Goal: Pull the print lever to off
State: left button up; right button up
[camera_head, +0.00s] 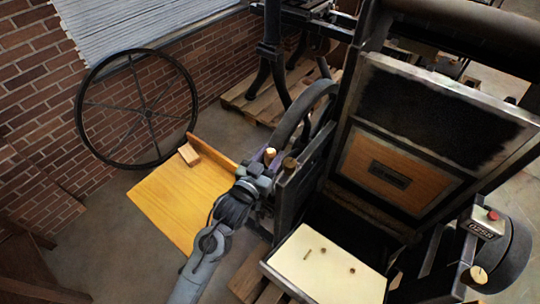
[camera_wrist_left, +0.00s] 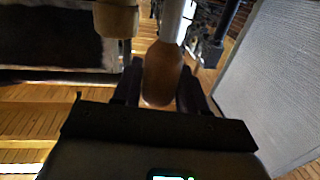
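The press (camera_head: 345,200) stands right of centre in the head view. Two small wooden knobs, one light-topped (camera_head: 270,155) and one brown (camera_head: 289,163), rise at its left side. My left gripper (camera_head: 262,180) is right at these knobs. In the left wrist view, a brown wooden lever handle (camera_wrist_left: 163,72) on a pale metal shaft lies between the fingers, which lean in close against both its sides. The gripper looks shut on it. A lighter wooden knob (camera_wrist_left: 116,20) is beside it, outside the fingers. No lever label is readable. My right gripper is out of view.
A yellow wooden board (camera_head: 175,205) lies left of my arm. A large spoked wheel (camera_head: 140,110) stands by the brick wall. A counter box with a red button (camera_head: 487,222) and a wooden knob (camera_head: 478,275) are at the right. A cream plate (camera_head: 325,265) lies in front.

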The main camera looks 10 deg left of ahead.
pick_arm(q)
grip_shut()
pick_arm(e)
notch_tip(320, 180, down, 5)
jog(key=b, duration=0.5)
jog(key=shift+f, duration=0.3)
pick_arm(q)
jog(key=s+a+f+t+h, duration=0.1)
jog(key=s+a+f+t, duration=0.1)
jog(key=s, duration=0.6)
jog(key=a+t, duration=0.1)
jog(key=a, duration=0.1)
jog(key=shift+a+f+n+t, duration=0.25)
jog(key=shift+a+n+t, duration=0.05)
jog(key=shift+n+t, duration=0.1)
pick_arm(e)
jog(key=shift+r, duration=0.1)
pick_arm(q)
jog(key=shift+s, duration=0.1)
jog(key=o, duration=0.5)
grip_release()
jog(key=shift+o, duration=0.2)
jog(key=shift+s, duration=0.1)
jog(key=v, duration=1)
jog(key=shift+s+a+f+b, duration=0.2)
jog(key=shift+s+f+b, duration=0.05)
jog(key=shift+b, duration=0.1)
